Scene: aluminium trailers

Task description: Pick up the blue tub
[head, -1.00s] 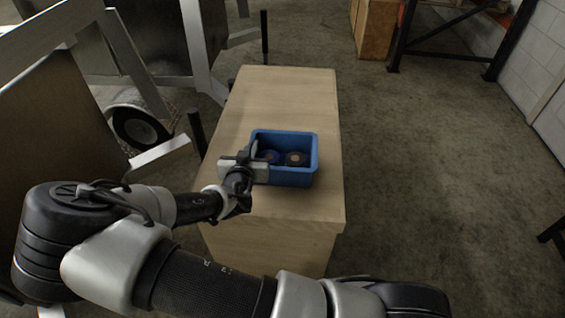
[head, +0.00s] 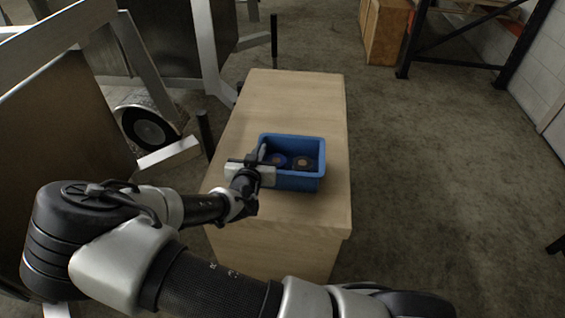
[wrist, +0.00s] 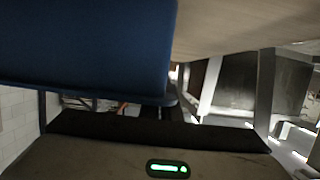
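The blue tub (head: 294,181) stands upright on the wooden cabinet top, with round dark items (head: 302,163) inside. My gripper (head: 262,155) is at the tub's left wall in the head view. A grey finger shows at the left rim, seemingly just inside it; the other finger is hidden. I cannot tell whether the fingers are closed on the wall. In the wrist view the tub's blue side (wrist: 85,40) fills the upper left, very close to my gripper, and hides the fingertips.
The wooden cabinet (head: 290,95) has clear top behind the tub and a little in front. A trailer with a wheel (head: 148,128) and metal frame stands close on the left. Dark rack legs (head: 460,60) stand at the back right. The floor to the right is open.

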